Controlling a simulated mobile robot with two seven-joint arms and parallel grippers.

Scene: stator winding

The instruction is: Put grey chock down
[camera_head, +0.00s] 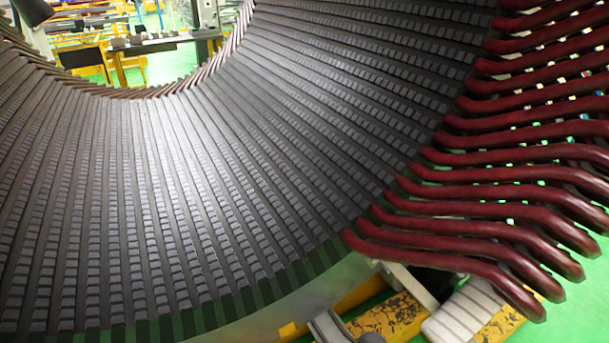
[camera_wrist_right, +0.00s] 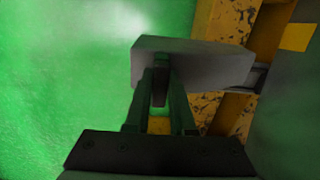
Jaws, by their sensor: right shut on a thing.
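The grey chock (camera_wrist_right: 212,63) is a plain block in the right wrist view, lying across the tips of my right gripper (camera_wrist_right: 161,88). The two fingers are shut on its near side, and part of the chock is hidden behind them. Its right end is close to a yellow beam and a grey part; I cannot tell whether it touches them. In the head view I cannot make out the chock or my right gripper for certain. My left gripper is not in view.
The stator (camera_head: 230,170), with dark slotted inner walls, fills most of the head view. Dark red coil ends (camera_head: 480,235) stick out at the right. A worn yellow beam (camera_head: 395,318) and a pale ribbed block (camera_head: 463,313) lie below them. Green floor (camera_wrist_right: 70,80) is open at left in the wrist view.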

